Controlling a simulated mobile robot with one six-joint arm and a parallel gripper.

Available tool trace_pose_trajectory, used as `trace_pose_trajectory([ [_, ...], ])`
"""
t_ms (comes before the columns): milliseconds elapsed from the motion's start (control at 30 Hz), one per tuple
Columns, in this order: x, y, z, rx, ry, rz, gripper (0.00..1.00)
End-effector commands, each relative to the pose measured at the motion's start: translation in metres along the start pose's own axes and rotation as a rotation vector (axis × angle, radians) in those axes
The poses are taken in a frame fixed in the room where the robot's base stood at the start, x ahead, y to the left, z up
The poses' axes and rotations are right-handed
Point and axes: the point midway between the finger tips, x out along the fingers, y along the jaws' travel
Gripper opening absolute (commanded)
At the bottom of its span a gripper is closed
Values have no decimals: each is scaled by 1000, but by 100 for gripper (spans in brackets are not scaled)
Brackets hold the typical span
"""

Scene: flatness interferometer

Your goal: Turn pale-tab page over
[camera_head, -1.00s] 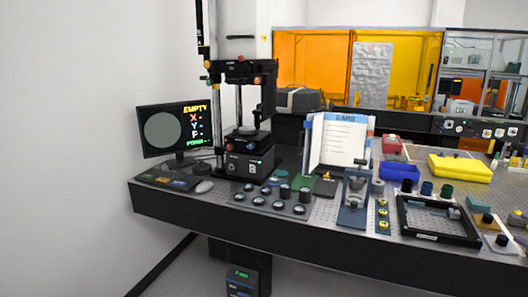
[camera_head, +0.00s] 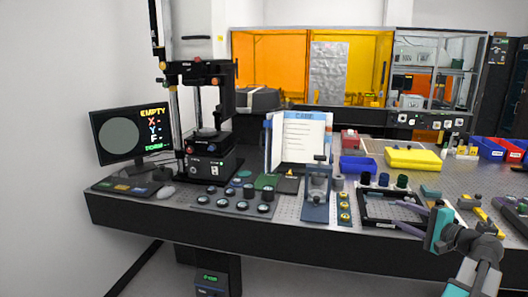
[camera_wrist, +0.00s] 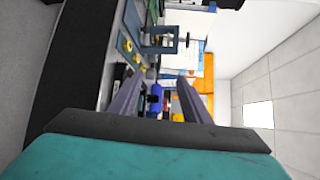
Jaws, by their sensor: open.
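A pale tab is too small to make out. My gripper (camera_head: 400,215) is at the lower right in the head view, well right of and nearer than the booklet, its two purple fingers apart with nothing between them touching. In the wrist view, my gripper (camera_wrist: 162,85) shows open, and the booklet (camera_wrist: 183,58) is partly visible beyond, turned sideways.
A dark blue stand (camera_head: 317,194) stands close in front of the booklet. A black frame (camera_head: 372,207) lies between my gripper and it. A blue bin (camera_head: 358,166) and yellow tray (camera_head: 412,158) lie behind. A black instrument tower (camera_head: 205,120) stands left.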

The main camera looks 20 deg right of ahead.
Motion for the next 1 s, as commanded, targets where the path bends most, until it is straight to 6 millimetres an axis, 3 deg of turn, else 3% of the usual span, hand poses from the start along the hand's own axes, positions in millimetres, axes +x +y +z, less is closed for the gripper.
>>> trace_pose_trajectory([
  [33,18,10,11,10,-30,10,44],
  [200,68,44,46,38,-115,54,44],
  [500,144,117,120,72,-257,168,44],
  [800,198,202,205,81,-393,315,44],
  [1000,219,264,265,67,-483,427,44],
])
